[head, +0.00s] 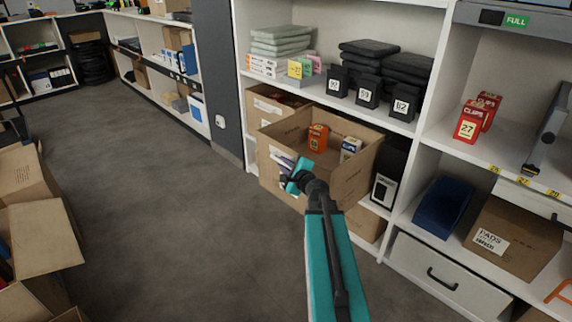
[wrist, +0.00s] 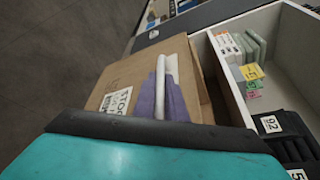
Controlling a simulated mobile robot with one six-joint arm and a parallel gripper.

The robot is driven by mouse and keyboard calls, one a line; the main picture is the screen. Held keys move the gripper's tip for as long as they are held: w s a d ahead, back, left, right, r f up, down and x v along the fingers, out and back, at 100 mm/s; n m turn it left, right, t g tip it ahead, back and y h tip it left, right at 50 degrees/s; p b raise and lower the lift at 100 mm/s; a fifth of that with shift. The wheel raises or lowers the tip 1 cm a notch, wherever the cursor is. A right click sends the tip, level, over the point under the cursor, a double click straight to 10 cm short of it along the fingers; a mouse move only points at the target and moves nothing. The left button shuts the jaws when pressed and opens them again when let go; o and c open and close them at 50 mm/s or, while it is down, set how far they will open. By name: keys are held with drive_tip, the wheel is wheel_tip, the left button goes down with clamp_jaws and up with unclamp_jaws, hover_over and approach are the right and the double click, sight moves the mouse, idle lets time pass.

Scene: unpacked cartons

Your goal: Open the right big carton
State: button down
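A big brown carton (head: 362,182) sits in the lower shelf bay, its top open in the head view. An orange clips box (head: 318,137) and a white clips box (head: 350,149) show inside it. A second open carton (head: 262,108) stands behind it to the left. My gripper (head: 284,165) is at the near left side of the front carton; whether it touches is unclear. My wrist hides part of the carton, and the gap between the fingers is unclear.
The shelf above holds black bins (head: 367,92) and grey folded stacks (head: 281,40). To the right are a blue bin (head: 442,205), a PADS carton (head: 510,238) and a drawer (head: 445,277). More open cartons (head: 40,240) stand at the left. The grey floor (head: 160,200) between is clear.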

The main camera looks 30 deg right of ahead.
drive_tip(key=c, duration=2.1)
unclamp_jaws()
drive_tip(key=shift+w+a+r, duration=0.1)
drive_tip(key=shift+r, duration=0.05)
drive_tip(key=shift+d, duration=0.2)
drive_tip(key=shift+v, duration=1.4)
drive_tip(key=shift+s+r+p, duration=0.1)
drive_tip(key=shift+s+p, duration=0.25)
drive_tip(key=shift+p, duration=0.85)
drive_tip(key=s+p, duration=0.1)
drive_tip(key=p, duration=0.2)
drive_tip(key=shift+a+r, duration=0.1)
drive_tip(key=shift+a, duration=0.05)
drive_tip(key=shift+s+p, duration=0.2)
drive_tip(key=shift+p, duration=0.4)
